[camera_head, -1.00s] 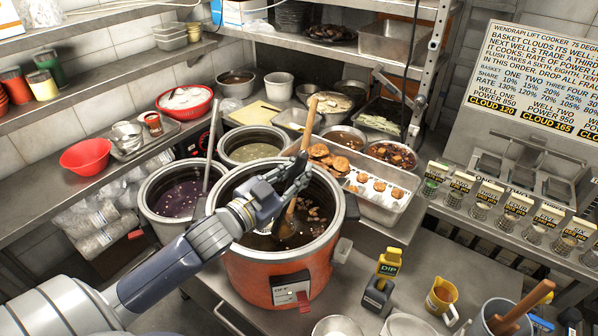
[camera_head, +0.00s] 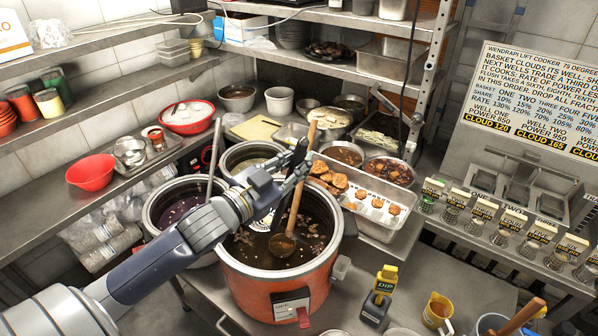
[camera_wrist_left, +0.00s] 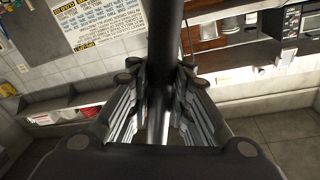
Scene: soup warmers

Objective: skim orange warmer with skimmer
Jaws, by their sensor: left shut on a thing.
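The orange warmer (camera_head: 262,296) stands at the middle of the head view, open, with dark soup (camera_head: 312,222) and floating bits in it. My left gripper (camera_head: 296,172) is above its back rim. In the left wrist view the gripper (camera_wrist_left: 160,108) is shut on a dark metal rod, the skimmer's handle (camera_wrist_left: 164,50). A pale slotted disc, seemingly the skimmer's head (camera_head: 262,221), shows below my wrist over the soup; whether it touches the soup is unclear. A ladle (camera_head: 283,244) with a wooden handle leans in the warmer. My right gripper is out of view.
A tray of fried pieces (camera_head: 376,196) is at the right.

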